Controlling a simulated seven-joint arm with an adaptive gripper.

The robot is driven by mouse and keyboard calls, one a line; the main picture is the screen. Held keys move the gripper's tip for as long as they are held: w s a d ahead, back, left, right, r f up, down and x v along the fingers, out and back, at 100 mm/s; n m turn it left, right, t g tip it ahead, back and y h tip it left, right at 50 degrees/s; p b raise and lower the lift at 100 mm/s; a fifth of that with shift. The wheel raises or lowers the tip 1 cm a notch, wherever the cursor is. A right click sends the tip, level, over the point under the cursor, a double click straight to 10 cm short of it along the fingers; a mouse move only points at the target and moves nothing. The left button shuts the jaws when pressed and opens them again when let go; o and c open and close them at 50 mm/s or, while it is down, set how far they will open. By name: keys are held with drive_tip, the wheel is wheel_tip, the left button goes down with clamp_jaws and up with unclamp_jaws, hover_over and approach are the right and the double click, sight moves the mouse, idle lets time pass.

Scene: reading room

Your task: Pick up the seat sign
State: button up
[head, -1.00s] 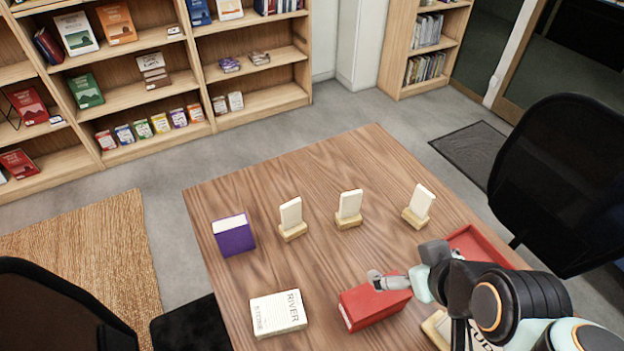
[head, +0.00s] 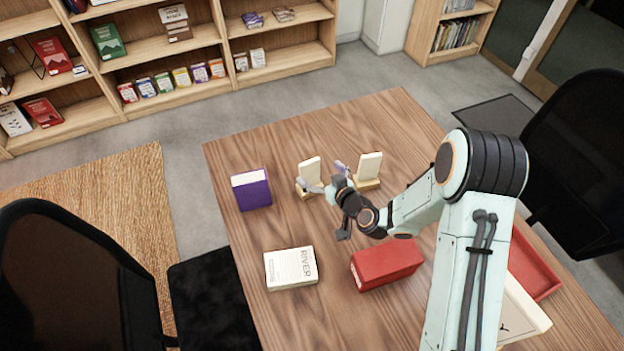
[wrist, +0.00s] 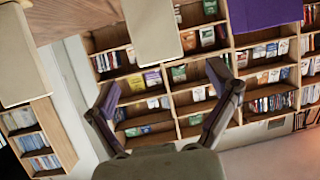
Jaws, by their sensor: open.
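Two cream upright signs in pale wooden bases stand on the table, a left sign (head: 310,170) and a middle sign (head: 369,166). No writing shows on them, so I cannot tell which is the seat sign. My gripper (head: 321,173) is open, its fingers spread just in front of the left sign, with nothing held. In the wrist view the left sign (wrist: 152,30) hangs from the top edge between and beyond the fingertips (wrist: 162,75). The middle sign (wrist: 20,60) is at the left there. Whether a finger touches the left sign is unclear.
A purple book (head: 252,190) stands left of the signs. A white book (head: 290,268) and a red box-like book (head: 388,264) lie nearer. A red tray (head: 536,270) is at the right, partly behind my arm. Chairs flank the wooden table (head: 330,130).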

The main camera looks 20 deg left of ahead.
sight(311, 165)
drive_tip(key=x, duration=0.5)
drive_tip(key=shift+w+a, duration=0.15)
drive_tip(key=c, duration=1.3)
